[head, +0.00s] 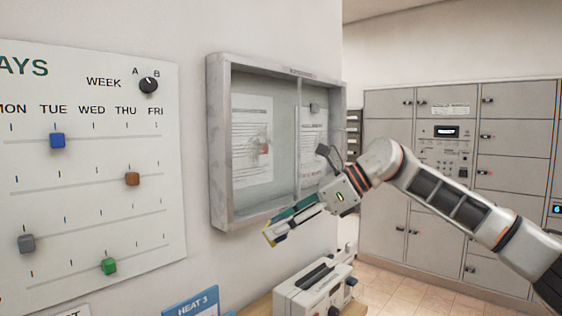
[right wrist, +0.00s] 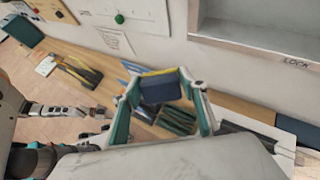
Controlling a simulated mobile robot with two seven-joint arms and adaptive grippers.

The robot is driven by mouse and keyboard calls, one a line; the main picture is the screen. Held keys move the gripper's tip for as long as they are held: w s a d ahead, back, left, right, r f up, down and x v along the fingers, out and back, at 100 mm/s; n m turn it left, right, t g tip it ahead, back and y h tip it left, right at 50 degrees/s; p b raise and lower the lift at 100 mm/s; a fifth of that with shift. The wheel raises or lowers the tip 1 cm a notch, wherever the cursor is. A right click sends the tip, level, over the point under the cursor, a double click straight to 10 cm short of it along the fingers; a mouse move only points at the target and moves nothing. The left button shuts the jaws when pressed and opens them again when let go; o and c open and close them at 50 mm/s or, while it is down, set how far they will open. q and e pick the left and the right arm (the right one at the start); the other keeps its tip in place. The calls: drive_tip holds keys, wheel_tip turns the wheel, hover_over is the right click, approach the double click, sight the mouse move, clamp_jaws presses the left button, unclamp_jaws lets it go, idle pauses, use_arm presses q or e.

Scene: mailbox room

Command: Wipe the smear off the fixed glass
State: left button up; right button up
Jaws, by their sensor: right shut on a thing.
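The glass case (head: 213,150) hangs on the wall in the head view, with two panes side by side. A faint reddish-brown smear (head: 262,150) shows on the left pane, over a pinned sheet. My right gripper (head: 280,226) is low in front of the case's bottom edge, apart from the smear. It is shut on a dark blue block with a yellow edge (right wrist: 160,88), seen between the fingers in the right wrist view. What seems my left gripper (right wrist: 85,112) shows small at the left of that view; its fingers are unclear.
A white board with coloured sliders (head: 100,200) is on the wall at left. A white machine (head: 315,288) stands on the wooden counter (right wrist: 245,107) below the case. Grey lockers (head: 390,180) stand at the back right. Tools (right wrist: 80,72) lie on the counter.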

use_arm(q)
drive_tip(key=shift+f, duration=0.15)
use_arm(e)
drive_tip(key=w+a+r+m+t+y, duration=0.1)
drive_tip(key=w+a+r+m+t, duration=0.1)
drive_tip(key=w+r+m+t, duration=0.4)
use_arm(q)
drive_tip(key=shift+f, duration=0.1)
drive_tip(key=shift+r, duration=0.5)
use_arm(e)
drive_tip(key=t, duration=0.5)
approach(248, 156)
use_arm(q)
drive_tip(key=shift+w+r+p, duration=0.15)
drive_tip(key=shift+r+p, duration=0.55)
drive_tip(key=shift+w+r+p, duration=0.1)
drive_tip(key=shift+r+p, duration=0.55)
drive_tip(key=shift+r, duration=0.2)
use_arm(e)
drive_tip(key=shift+m, duration=0.4)
drive_tip(key=x, duration=0.4)
drive_tip(key=shift+w, duration=0.25)
use_arm(q)
drive_tip(key=shift+s+f, duration=0.1)
drive_tip(key=shift+f, duration=0.05)
drive_tip(key=shift+r+p, duration=0.75)
drive_tip(key=shift+p, duration=0.1)
use_arm(e)
drive_tip(key=shift+x, duration=0.9)
